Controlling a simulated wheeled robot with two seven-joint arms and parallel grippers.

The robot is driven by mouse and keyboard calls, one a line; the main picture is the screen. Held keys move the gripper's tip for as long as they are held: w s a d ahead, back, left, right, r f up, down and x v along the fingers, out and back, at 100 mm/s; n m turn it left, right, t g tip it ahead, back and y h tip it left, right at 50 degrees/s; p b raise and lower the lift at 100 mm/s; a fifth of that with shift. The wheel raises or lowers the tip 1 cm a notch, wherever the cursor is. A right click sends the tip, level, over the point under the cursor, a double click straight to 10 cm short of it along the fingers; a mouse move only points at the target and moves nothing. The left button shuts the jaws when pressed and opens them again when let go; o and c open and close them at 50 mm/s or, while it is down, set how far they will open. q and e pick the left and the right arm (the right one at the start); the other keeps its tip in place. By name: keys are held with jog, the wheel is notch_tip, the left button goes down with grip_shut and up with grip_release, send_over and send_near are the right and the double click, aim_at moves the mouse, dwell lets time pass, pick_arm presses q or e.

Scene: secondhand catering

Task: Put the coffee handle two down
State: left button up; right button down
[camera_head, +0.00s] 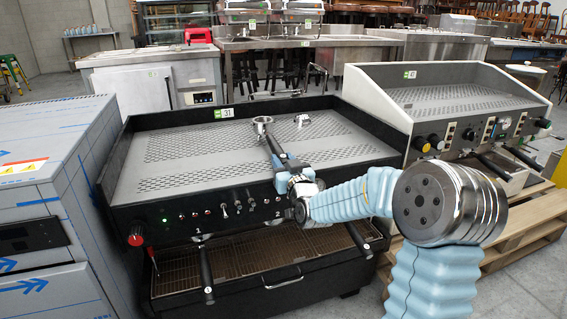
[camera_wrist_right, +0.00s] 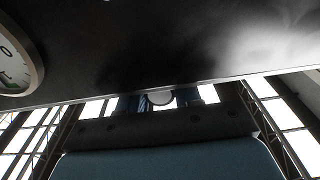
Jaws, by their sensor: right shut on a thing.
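A coffee handle (camera_head: 263,127) with a round metal head and a dark grip is over the perforated top of the black espresso machine (camera_head: 225,160). My right gripper (camera_head: 280,162) is shut on its grip, from the front side of the machine. I cannot tell whether the head touches the top. In the right wrist view, a pale round end shows between the two fingers (camera_wrist_right: 160,98). A second small metal piece (camera_head: 302,120) lies on the top to the right. Two more handles (camera_head: 206,276) and (camera_head: 358,240) hang at the front of the machine. My left gripper is out of view.
The black machine's raised rim (camera_head: 240,107) runs round its top, with free perforated surface left and right. A white machine (camera_head: 455,95) stands to the right on a wooden pallet (camera_head: 520,225). A film-wrapped blue-grey unit (camera_head: 75,140) stands left. A dial (camera_wrist_right: 15,62) shows in the wrist view.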

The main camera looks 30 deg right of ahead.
jog(key=shift+r, duration=0.1)
jog(key=c, duration=1.2)
grip_release()
jog(key=o, duration=0.4)
